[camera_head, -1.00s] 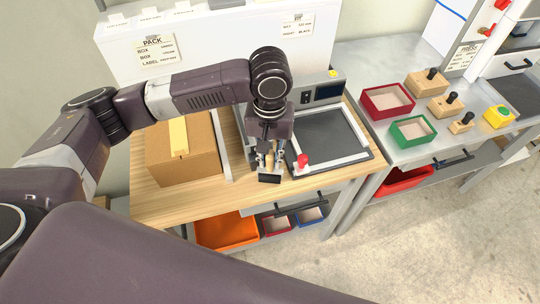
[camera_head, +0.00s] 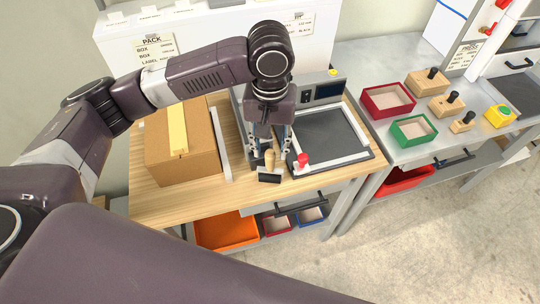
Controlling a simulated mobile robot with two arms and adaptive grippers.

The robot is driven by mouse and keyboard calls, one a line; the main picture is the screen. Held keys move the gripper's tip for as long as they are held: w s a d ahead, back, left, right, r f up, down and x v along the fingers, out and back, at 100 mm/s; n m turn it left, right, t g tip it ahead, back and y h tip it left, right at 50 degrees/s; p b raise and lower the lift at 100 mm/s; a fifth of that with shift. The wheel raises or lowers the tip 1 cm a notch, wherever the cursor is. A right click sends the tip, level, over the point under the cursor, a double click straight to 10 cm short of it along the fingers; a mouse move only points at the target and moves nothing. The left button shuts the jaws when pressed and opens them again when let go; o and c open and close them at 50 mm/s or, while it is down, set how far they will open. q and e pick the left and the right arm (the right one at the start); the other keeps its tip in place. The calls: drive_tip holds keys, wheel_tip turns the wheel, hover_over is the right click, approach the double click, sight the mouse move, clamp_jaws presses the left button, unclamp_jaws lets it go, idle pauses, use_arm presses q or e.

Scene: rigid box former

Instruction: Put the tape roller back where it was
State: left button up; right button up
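The tape roller (camera_head: 269,177) has a pale wooden handle and a dark roller head. It is on the wooden bench top, between the cardboard box and the grey-framed machine, near the bench's front edge. My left gripper (camera_head: 269,155) is pointing down over it. Its fingers are spread to either side of the handle, with visible gaps, so it looks open. The upper end of the handle is partly hidden by the gripper. My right gripper is not in view.
A closed cardboard box (camera_head: 201,150) with a yellow tape strip (camera_head: 177,130) stands left of the gripper. The machine (camera_head: 358,153) with a red knob (camera_head: 303,159) is close on the right. Orange bin (camera_head: 226,231) sits below the bench.

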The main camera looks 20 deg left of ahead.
use_arm(q)
wheel_tip(320, 180, up, 8)
drive_tip(key=shift+b, duration=0.3)
idle(0.4)
